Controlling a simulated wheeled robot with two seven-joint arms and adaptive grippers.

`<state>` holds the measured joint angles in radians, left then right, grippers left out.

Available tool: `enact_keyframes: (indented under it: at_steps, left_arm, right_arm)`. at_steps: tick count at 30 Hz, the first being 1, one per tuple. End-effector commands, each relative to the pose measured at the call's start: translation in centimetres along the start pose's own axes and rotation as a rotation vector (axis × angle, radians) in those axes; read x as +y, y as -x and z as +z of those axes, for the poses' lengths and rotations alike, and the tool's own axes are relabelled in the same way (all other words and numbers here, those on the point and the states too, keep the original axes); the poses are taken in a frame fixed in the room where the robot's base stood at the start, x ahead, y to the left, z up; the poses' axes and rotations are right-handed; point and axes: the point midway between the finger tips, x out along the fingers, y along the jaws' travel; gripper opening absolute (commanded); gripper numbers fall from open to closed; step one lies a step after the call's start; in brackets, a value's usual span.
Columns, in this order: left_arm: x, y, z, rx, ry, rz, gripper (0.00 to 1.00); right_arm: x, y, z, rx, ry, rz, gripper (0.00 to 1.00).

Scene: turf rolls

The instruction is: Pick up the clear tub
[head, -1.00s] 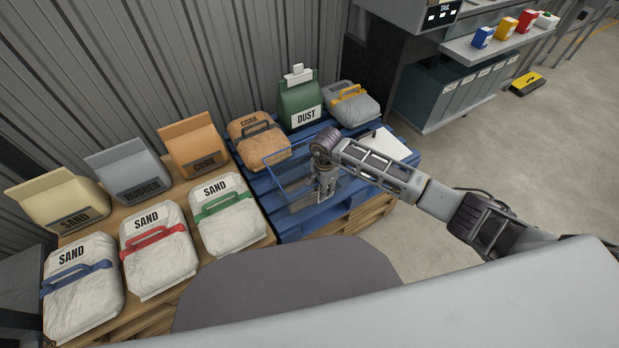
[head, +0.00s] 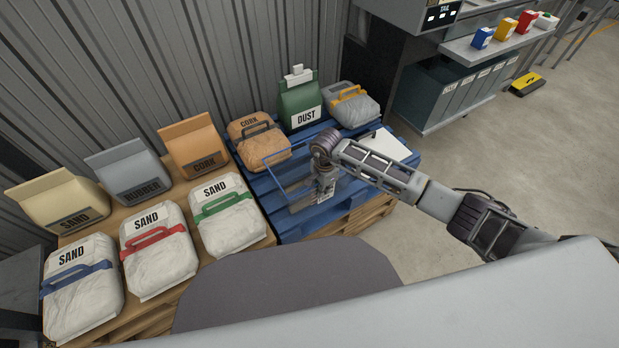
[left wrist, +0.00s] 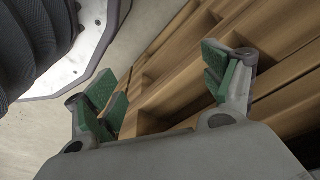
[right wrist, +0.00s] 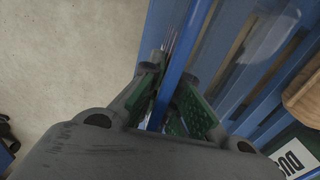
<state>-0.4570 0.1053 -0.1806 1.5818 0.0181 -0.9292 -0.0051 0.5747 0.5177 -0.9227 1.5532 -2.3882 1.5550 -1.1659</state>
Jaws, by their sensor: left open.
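The clear tub (head: 289,153), see-through with a blue rim, stands on the blue pallet in the middle of the head view. My right gripper (head: 322,197) points down at the tub's right side. In the right wrist view, the tub's blue-edged wall (right wrist: 171,60) runs between the two green pads. The right gripper (right wrist: 168,100) is drawn in close around this wall and looks shut on it; the exact pad contact is partly hidden. My left gripper (left wrist: 160,85) is open and empty over wooden slats, and it does not show in the head view.
The blue pallet (head: 318,222) also carries a cork bag (head: 262,150), a green dust bag (head: 297,98) and a grey bag (head: 352,106) behind the tub. A white sheet (head: 388,145) lies at its right.

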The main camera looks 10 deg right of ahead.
Motion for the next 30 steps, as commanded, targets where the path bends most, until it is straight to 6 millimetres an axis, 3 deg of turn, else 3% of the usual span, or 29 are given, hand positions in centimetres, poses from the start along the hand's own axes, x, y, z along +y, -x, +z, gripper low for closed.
enact_keyframes:
  at_steps: [17, 30]
  left_arm:
    - [0.0, 0.0, -0.1, 0.007, 0.0, -0.001, 0.83]
    - [-0.5, -1.8, 1.4, 0.011, 0.003, -0.009, 0.83]
  right_arm:
    - [-0.1, 1.2, 0.0, 0.0, 0.0, -0.003, 0.0]
    - [-0.2, 6.9, -0.1, 0.001, 0.001, -0.007, 0.0]
